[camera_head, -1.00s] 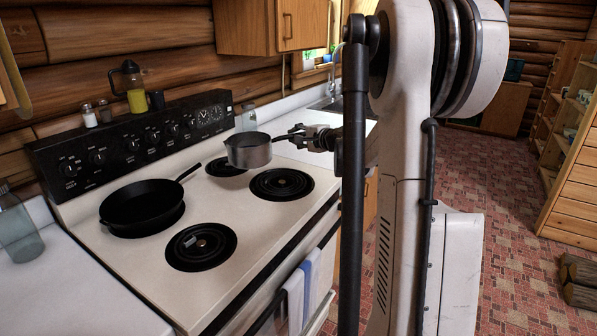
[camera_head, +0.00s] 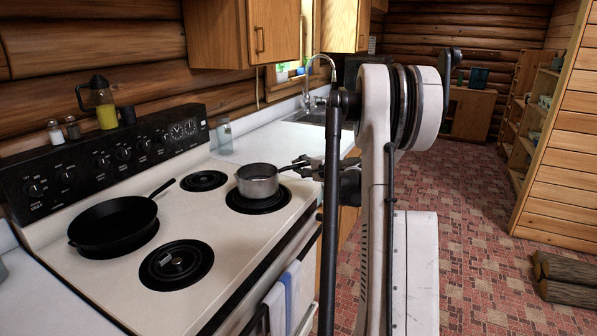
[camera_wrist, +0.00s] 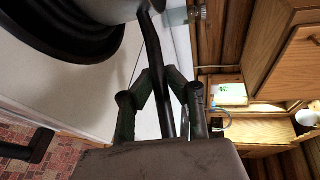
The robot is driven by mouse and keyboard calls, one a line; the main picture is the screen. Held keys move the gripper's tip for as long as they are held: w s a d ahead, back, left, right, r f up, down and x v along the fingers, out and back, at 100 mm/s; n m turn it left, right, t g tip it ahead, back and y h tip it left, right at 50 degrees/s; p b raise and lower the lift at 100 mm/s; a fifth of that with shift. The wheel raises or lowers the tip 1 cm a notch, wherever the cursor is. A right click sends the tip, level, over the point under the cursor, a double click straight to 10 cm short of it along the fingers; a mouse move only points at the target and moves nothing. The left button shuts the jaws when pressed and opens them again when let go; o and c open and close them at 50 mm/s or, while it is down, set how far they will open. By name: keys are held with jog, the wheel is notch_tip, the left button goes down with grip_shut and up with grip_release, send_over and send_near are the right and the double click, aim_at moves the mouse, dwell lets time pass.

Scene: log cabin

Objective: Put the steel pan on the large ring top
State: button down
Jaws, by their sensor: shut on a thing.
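The steel pan (camera_head: 258,182) is a small silver saucepan with a dark handle. In the head view it is upright over the large ring top (camera_head: 258,205) at the stove's right front, whose dark rim shows around and below it. I cannot tell whether the pan touches the ring. My gripper (camera_head: 304,163) is shut on the handle, to the right of the pan. In the wrist view my gripper (camera_wrist: 163,85) has its fingers either side of the handle (camera_wrist: 155,50). Part of the pan (camera_wrist: 90,8) shows at the top, with the dark ring (camera_wrist: 60,40) beside it.
A black skillet (camera_head: 113,226) covers the back left ring. The smaller back right ring (camera_head: 204,180) is bare. A coffee pot (camera_head: 98,100) and shakers (camera_head: 56,132) stand on the stove's back panel. Towels hang in front.

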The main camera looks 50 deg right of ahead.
jog(key=shift+f, duration=0.8)
jog(key=c, duration=1.7)
grip_release()
jog(key=shift+c, duration=0.2)
jog(key=shift+r, duration=0.1)
jog(key=v, duration=1.2)
